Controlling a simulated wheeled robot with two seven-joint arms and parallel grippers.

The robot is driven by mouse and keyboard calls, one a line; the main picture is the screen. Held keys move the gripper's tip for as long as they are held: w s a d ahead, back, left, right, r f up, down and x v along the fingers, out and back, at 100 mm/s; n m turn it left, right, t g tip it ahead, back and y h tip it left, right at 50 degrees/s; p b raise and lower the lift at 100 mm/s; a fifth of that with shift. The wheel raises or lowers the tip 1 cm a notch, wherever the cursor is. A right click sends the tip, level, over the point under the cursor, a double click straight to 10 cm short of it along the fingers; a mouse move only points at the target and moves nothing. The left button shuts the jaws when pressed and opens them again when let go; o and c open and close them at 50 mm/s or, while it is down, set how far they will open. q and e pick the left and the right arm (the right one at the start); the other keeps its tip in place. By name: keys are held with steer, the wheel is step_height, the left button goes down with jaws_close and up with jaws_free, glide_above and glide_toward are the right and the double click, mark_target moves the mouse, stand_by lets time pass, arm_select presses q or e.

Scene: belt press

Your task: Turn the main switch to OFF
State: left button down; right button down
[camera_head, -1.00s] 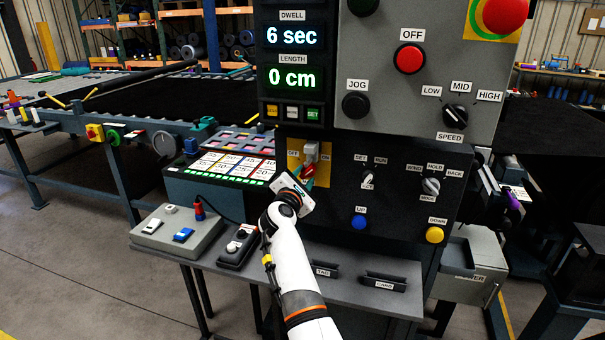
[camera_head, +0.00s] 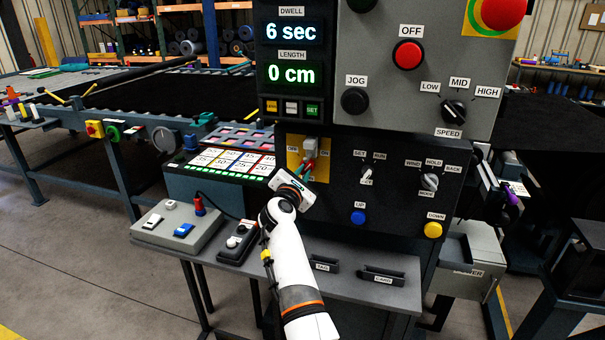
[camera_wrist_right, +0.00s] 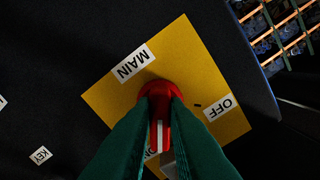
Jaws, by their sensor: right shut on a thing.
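The main switch is a red knob (camera_wrist_right: 158,92) on a yellow plate (camera_wrist_right: 105,97) marked MAIN, OFF and ON. In the head view its yellow plate (camera_head: 293,160) is on the dark lower panel. My right gripper (camera_wrist_right: 158,108) is shut on the red knob, with a green finger on each side. The knob's white mark points down in the wrist view, toward the partly hidden ON label (camera_wrist_right: 150,153). The OFF label (camera_wrist_right: 222,107) lies right of the knob. My left gripper is not in view.
The blue UP button (camera_head: 358,217), yellow DOWN button (camera_head: 433,230) and mode knob (camera_head: 430,181) sit on the panel to the right. A lit keypad box (camera_head: 225,165) stands close on the left. A grey shelf (camera_head: 345,282) juts out below.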

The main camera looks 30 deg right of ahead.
steer(key=n+p, duration=0.1)
steer(key=n, duration=0.2)
steer(key=shift+n, duration=0.3)
steer(key=n+p, duration=0.2)
steer(key=n, duration=0.2)
steer(key=shift+r+n+p, duration=0.15)
steer(key=shift+n+p, duration=0.15)
steer(key=n+p, duration=0.2)
steer(key=n, duration=0.2)
steer(key=shift+n+p, duration=1.15)
steer(key=shift+n, duration=0.75)
steer(key=shift+d+n, duration=0.1)
steer(key=shift+n, duration=0.2)
steer(key=c, duration=1.4)
jaws_free()
steer(key=shift+f, duration=0.2)
steer(key=shift+c, duration=0.2)
